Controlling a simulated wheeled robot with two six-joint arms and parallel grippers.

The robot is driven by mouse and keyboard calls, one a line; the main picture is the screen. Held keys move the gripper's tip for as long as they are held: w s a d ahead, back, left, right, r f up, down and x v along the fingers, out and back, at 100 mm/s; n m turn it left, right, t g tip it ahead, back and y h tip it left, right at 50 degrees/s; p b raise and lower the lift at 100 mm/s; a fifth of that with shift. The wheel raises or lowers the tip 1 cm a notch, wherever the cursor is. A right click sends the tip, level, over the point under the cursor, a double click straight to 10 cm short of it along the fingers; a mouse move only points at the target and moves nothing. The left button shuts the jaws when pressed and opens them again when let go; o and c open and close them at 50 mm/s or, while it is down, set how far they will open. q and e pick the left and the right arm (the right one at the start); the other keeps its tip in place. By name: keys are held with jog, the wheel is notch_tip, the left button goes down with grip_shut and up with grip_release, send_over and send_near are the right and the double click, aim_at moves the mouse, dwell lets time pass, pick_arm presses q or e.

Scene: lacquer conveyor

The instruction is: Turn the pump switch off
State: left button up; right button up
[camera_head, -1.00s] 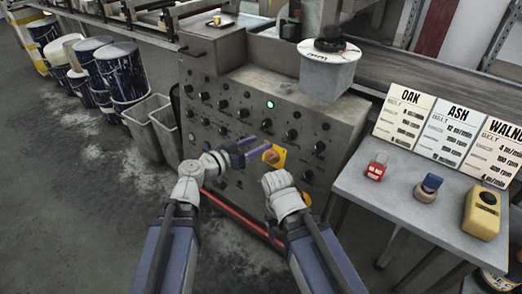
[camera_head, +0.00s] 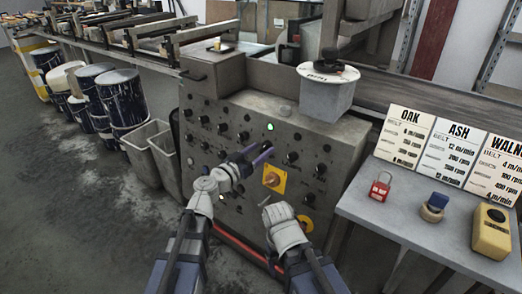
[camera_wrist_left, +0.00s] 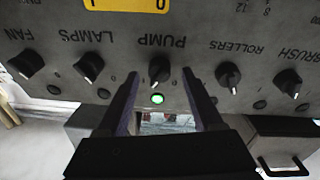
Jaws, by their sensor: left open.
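The pump switch is a black knob (camera_wrist_left: 159,70) under an upside-down PUMP label in the left wrist view, on a grey control panel (camera_head: 225,150). A green lamp (camera_wrist_left: 157,99) beside it is lit; it also shows in the head view (camera_head: 270,127). The knob has a white pointer mark. My left gripper (camera_head: 258,153) is open in front of the panel. In the left wrist view its two purple fingers (camera_wrist_left: 160,75) stand on either side of the knob; I cannot tell whether they touch it. My right arm is low before the panel; its fingers do not show.
LAMPS (camera_wrist_left: 89,68) and ROLLERS (camera_wrist_left: 228,75) knobs flank the pump knob. A yellow plate with an orange rotary switch (camera_head: 272,178) is just below. A side table (camera_head: 400,205) at right holds a red padlock (camera_head: 380,186) and a yellow device (camera_head: 492,230). Grey bins stand at left.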

pick_arm(q)
jog(key=shift+w+d, duration=0.25)
jog(key=shift+c, duration=0.2)
grip_shut()
dwell(0.3)
